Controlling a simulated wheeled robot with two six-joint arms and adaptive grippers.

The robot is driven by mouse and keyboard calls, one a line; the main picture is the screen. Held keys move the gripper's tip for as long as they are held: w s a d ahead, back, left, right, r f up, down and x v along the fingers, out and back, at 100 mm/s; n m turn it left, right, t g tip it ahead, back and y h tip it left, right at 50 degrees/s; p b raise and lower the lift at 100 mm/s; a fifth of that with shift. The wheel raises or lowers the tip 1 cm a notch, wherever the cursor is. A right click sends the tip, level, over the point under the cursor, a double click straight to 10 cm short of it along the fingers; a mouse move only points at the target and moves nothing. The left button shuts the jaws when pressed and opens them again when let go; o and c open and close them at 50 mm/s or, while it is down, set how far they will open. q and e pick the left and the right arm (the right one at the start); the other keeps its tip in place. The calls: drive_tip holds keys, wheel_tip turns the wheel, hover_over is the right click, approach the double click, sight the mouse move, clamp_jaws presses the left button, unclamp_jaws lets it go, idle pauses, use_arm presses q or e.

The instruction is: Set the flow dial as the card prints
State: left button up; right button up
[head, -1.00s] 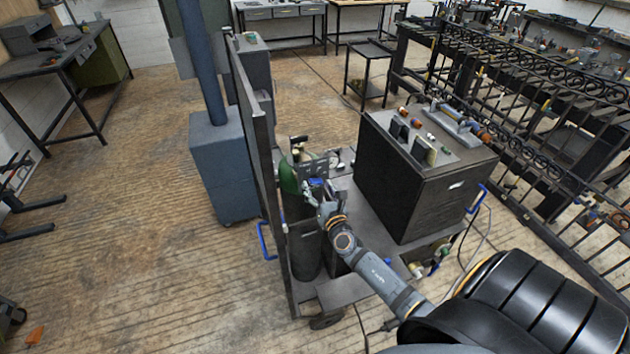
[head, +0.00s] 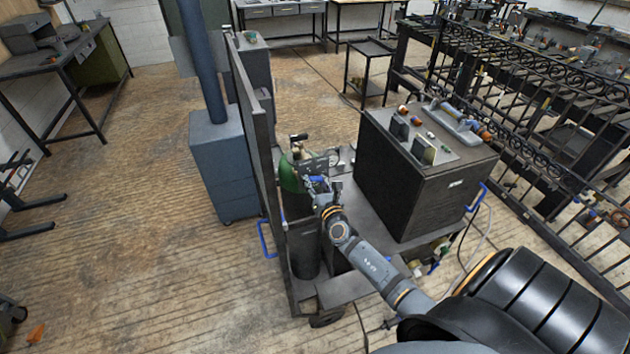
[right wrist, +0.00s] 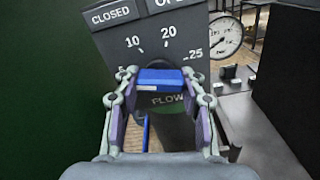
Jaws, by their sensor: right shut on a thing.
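The flow dial's blue knob (right wrist: 160,78) sits on a dark grey plate (right wrist: 175,40) with light marks 10, 20 and 25 and the word FLOW. CLOSED and part of another label show above. My right gripper (right wrist: 162,92) is shut on the blue knob, one finger on each side. In the head view my right gripper (head: 322,186) is at the plate beside the green cylinder (head: 291,174). The pointer's exact reading cannot be told. I cannot make out a printed card. My left gripper is not in view.
A round gauge (right wrist: 227,38) is right of the plate. A dark box-shaped machine (head: 400,190) stands on the cart (head: 375,225) right of the cylinder. A tall dark panel (head: 262,150) borders the cart's left side. Open floor (head: 130,230) lies to the left.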

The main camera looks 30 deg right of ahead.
drive_tip(key=m+b, duration=0.2)
drive_tip(key=m, duration=0.1)
drive_tip(key=shift+f, duration=0.15)
drive_tip(key=m+b, duration=0.2)
drive_tip(key=m, duration=0.2)
drive_tip(key=shift+a+b, duration=0.15)
drive_tip(key=shift+b, duration=0.2)
drive_tip(key=shift+r+m+b, duration=0.2)
drive_tip(key=shift+m+b, duration=0.25)
drive_tip(key=shift+m, duration=0.85)
drive_tip(key=o, duration=1.2)
drive_tip(key=shift+c, duration=0.2)
